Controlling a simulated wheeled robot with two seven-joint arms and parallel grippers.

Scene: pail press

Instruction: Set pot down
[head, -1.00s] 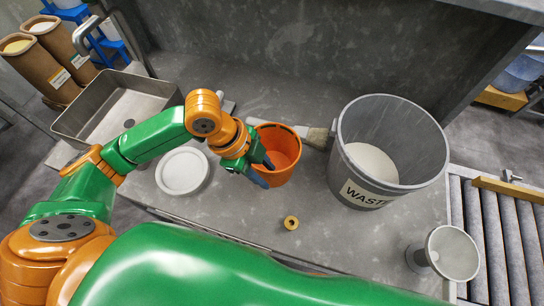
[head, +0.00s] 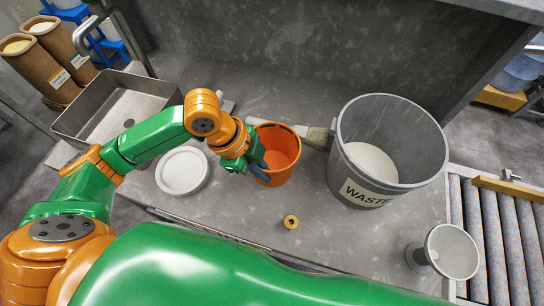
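The orange pot (head: 284,146) is an open, empty-looking pail with dark slots near its rim. It stands upright at the middle of the grey counter, or very close above it; its base is partly hidden. My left gripper (head: 261,167) is at the near-left side of the pot. Its dark blue fingers are close together at the rim and look shut on the pot's wall. The exact contact is small and partly hidden by the gripper. My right gripper is not in view.
A grey waste bin (head: 350,176) stands right of the pot, with a brush (head: 318,138) between them. A small yellow ring (head: 291,222) lies in front. A funnel (head: 452,252) and rollers (head: 508,235) are at right.

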